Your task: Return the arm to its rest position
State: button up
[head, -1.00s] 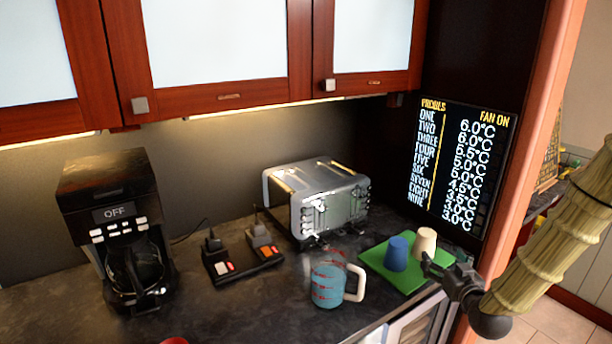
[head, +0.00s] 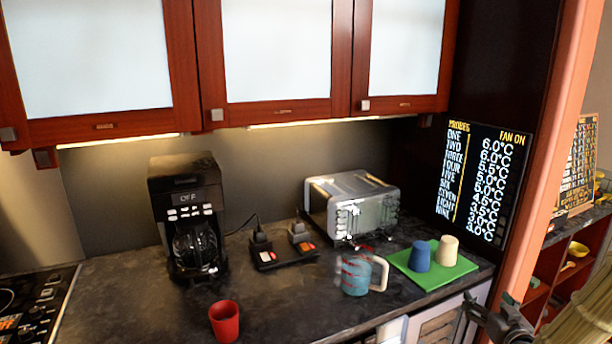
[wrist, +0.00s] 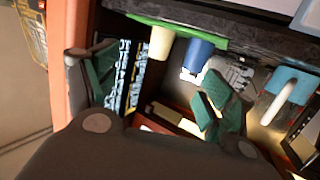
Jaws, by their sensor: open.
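My gripper (head: 496,318) is at the lower right of the head view, in front of the counter edge and apart from the cups. In the wrist view its two green-padded fingers (wrist: 160,90) stand wide apart with nothing held between them. My arm runs off the right edge of the head view. A blue cup (head: 420,256) and a cream cup (head: 447,250) stand on a green mat (head: 462,268) at the counter's right end. Both cups also show upside down in the wrist view, the cream one (wrist: 161,44) left of the blue one (wrist: 199,52).
The dark counter (head: 120,305) also holds a red cup (head: 224,321), a coffee maker (head: 187,220), a toaster (head: 352,205), a controller-like device (head: 280,252) and a teal mug (head: 356,274). An orange post (head: 548,170) stands close to my arm. A cooktop (head: 35,310) is at far left.

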jog(key=s+a+f+g+y, duration=0.1)
jog(key=s+a+f+g, duration=0.3)
jog(key=f, duration=0.3)
jog(key=s+a+f+n+g, duration=0.1)
jog(key=s+a+f, duration=0.3)
jog(key=a+f, duration=0.3)
jog(key=s+a+f+g+y, duration=0.1)
jog(key=s+a+f+g, duration=0.3)
jog(key=f, duration=0.4)
jog(key=s+a+f+g, duration=0.2)
jog(key=s+a+f, duration=0.1)
jog(key=s, duration=0.5)
jog(key=s+a+f+g, duration=0.2)
jog(key=s+a+f, duration=0.2)
jog(key=s, duration=0.5)
jog(key=s+a+f+g, duration=0.2)
jog(key=s+a+f, duration=0.1)
jog(key=s, duration=0.6)
jog(key=shift+a+f+g, duration=0.4)
jog(key=shift+f, duration=0.5)
